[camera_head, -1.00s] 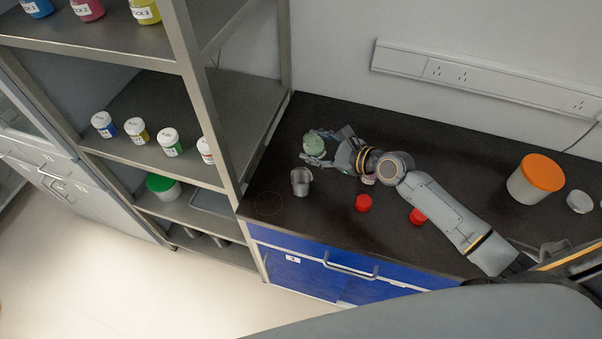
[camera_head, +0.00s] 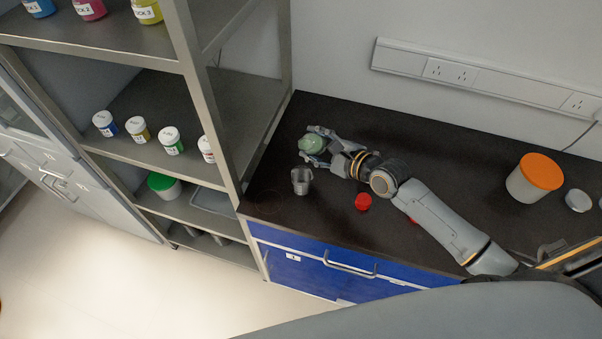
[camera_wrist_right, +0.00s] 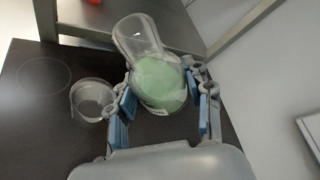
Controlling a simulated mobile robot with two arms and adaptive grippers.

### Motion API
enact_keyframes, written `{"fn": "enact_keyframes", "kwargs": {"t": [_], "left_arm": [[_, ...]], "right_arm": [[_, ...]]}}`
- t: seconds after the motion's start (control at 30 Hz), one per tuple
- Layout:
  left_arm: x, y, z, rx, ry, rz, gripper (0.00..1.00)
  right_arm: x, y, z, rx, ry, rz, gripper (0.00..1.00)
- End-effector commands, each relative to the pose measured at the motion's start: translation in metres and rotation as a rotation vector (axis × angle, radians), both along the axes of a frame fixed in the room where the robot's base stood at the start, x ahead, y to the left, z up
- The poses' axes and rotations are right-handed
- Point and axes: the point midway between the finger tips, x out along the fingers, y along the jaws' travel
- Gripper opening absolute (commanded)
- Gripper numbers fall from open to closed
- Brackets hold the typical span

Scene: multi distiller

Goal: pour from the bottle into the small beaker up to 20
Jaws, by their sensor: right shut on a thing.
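A rounded clear bottle with green contents (camera_head: 311,145) is at the back left of the dark worktop. My right gripper (camera_head: 318,145) is shut on it. In the right wrist view the green-filled bottle (camera_wrist_right: 158,78) lies between the blue finger pads of the right gripper (camera_wrist_right: 166,106), its clear neck pointing up and left in the picture. The small clear beaker (camera_head: 301,181) stands upright in front of the bottle. In the right wrist view the beaker (camera_wrist_right: 91,98) is left of the bottle, apart from it, and looks empty. Its markings are unreadable. My left gripper is not seen.
A red lid (camera_head: 363,202) lies right of the beaker; another red item (camera_head: 413,219) is mostly hidden by my arm. A white tub with an orange lid (camera_head: 534,178) stands farther right. A metal shelf rack (camera_head: 212,100) borders the worktop's left side.

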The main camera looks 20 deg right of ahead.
Motion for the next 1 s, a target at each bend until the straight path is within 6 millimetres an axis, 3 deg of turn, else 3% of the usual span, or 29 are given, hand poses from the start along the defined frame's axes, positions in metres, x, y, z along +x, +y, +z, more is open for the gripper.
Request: {"fn": "enact_keyframes", "kwargs": {"t": [1.0], "left_arm": [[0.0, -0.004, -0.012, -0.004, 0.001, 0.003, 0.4]], "right_arm": [[0.002, -0.001, -0.005, -0.044, -0.044, -0.001, 0.11]]}}
